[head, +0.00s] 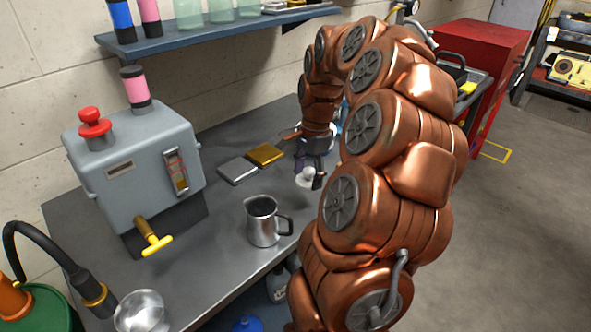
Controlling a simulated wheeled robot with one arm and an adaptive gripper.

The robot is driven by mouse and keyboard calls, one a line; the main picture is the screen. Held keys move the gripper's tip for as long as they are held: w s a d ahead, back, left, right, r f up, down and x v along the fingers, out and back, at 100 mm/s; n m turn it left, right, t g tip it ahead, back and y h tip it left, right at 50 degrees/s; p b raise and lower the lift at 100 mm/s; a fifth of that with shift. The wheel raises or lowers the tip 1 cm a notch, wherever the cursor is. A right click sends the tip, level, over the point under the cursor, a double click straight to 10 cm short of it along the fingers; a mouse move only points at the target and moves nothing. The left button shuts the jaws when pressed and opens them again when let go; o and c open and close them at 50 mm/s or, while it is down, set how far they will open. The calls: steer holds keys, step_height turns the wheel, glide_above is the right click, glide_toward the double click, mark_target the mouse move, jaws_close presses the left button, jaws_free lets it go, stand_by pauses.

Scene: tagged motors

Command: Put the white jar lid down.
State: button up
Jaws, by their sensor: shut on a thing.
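The white jar lid (304,180) is small and pale in the head view, right of the middle of the bench (228,213). My gripper (309,179) points down and is shut on the lid. My copper-coloured arm covers part of the bench's right side. I cannot tell how far the lid is above the bench top.
A metal pitcher (262,222) stands just in front of the lid. A silver flat case (238,170) and a gold one (265,155) lie to its left. A grey machine (135,155) with a red button fills the left. A shelf (215,33) hangs above.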

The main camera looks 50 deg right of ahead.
steer(key=p, duration=0.1)
glide_above(295, 184)
steer(key=shift+d+f, duration=0.2)
steer(key=shift+f, duration=0.1)
steer(key=shift+f+p, duration=0.55)
steer(key=shift+f, duration=1.25)
steer(key=shift+f, duration=0.2)
steer(key=o, duration=0.9)
